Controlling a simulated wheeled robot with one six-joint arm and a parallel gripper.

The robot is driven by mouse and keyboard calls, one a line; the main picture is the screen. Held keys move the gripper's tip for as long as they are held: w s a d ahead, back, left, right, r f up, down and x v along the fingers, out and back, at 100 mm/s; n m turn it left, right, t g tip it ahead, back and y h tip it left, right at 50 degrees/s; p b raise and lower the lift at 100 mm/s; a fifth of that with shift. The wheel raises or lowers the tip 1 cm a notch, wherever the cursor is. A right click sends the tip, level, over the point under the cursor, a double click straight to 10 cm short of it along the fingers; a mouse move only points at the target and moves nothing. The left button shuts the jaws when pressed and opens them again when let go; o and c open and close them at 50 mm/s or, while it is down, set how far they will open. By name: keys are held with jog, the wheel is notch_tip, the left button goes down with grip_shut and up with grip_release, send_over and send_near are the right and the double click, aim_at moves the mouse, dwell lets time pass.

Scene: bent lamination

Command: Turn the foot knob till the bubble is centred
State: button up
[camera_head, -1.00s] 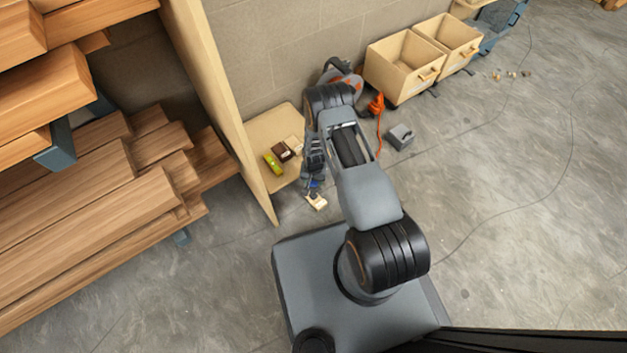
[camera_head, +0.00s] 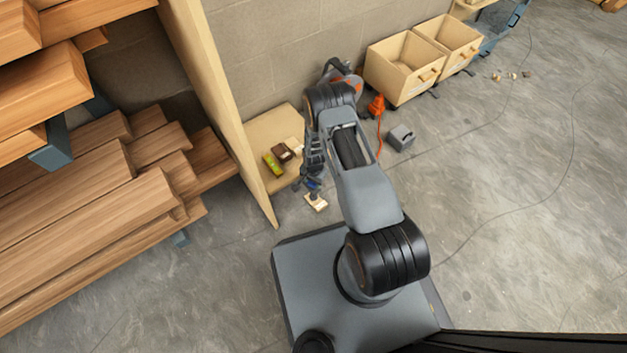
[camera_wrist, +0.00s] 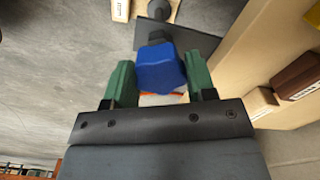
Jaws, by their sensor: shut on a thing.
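The blue lobed foot knob (camera_wrist: 160,68) sits between the two green fingers of my gripper (camera_wrist: 158,78) in the wrist view. The gripper is shut on it. In the head view my gripper (camera_head: 312,184) is low beside the plywood shelf, and the knob is mostly hidden by it. A dark plate (camera_wrist: 195,40) lies beyond the knob in the wrist view. A yellow-green level (camera_head: 272,164) rests on the plywood board (camera_head: 262,132). Its bubble is too small to read.
A pale block (camera_head: 316,203) lies under my gripper on the floor. A dark brown block (camera_head: 282,152) sits beside the level. Timber (camera_head: 100,220) is stacked at left. Wooden bins (camera_head: 403,68), a grey box (camera_head: 401,137) and an orange item (camera_head: 376,105) stand by the wall.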

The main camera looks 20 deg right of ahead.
jog(key=shift+s+f, duration=0.15)
jog(key=o, duration=0.9)
notch_tip(320, 180, up, 14)
jog(key=p, duration=0.5)
jog(key=shift+p, duration=0.4)
